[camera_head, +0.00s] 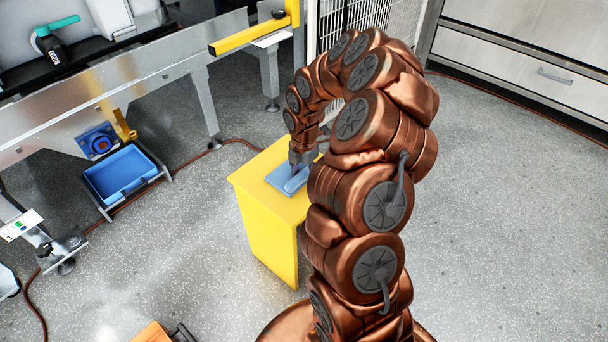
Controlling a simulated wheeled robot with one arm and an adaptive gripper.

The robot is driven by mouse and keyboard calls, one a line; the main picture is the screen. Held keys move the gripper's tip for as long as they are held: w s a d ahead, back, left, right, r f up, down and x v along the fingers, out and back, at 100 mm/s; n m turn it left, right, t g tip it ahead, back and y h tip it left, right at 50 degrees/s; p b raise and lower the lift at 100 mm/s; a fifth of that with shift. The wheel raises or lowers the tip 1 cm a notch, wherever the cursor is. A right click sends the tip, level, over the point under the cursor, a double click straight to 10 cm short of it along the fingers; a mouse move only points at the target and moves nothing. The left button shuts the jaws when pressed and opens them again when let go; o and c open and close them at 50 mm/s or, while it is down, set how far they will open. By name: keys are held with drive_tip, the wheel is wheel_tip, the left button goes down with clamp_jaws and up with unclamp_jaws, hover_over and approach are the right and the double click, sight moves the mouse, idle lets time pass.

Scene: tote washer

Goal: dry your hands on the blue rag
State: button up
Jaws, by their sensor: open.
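The blue rag (280,179) lies flat on top of a yellow stand (254,190), near the middle of the view. My gripper (295,174) points down at the rag, with its fingertips at or just above the cloth. I cannot tell whether they touch it. The fingers are small in this view and partly merge with the rag. My copper-coloured arm arches over from the right and hides the right part of the stand and perhaps some of the rag.
A blue tray (148,169) sits low at the left, under the grey metal frame of the machine (120,90). An orange box (150,333) shows at the bottom edge. A drawer cabinet (520,60) stands at the back right. The speckled floor (500,220) at right is clear.

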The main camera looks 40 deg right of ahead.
wheel_tip(320, 180, up, 11)
drive_tip(key=shift+r, duration=0.15)
idle(0.4)
drive_tip(key=s+a+r+m, duration=0.4)
drive_tip(key=s+a, duration=0.1)
drive_tip(key=a, duration=0.2)
drive_tip(key=s+a+r+m, duration=0.3)
drive_tip(key=s+a+r, duration=0.15)
drive_tip(key=a, duration=0.35)
drive_tip(key=s+a+m+g, duration=0.1)
drive_tip(key=s+a+m, duration=0.2)
drive_tip(key=s+m, duration=0.55)
drive_tip(key=s+a+m+g, duration=0.1)
drive_tip(key=s+a+m, duration=0.3)
drive_tip(key=s, duration=0.7)
wheel_tip(320, 180, up, 23)
drive_tip(key=s+d+m+p, duration=0.1)
drive_tip(key=p, duration=2.1)
drive_tip(key=shift+s+p, duration=0.25)
drive_tip(key=shift+p, duration=0.05)
drive_tip(key=shift+c, duration=0.3)
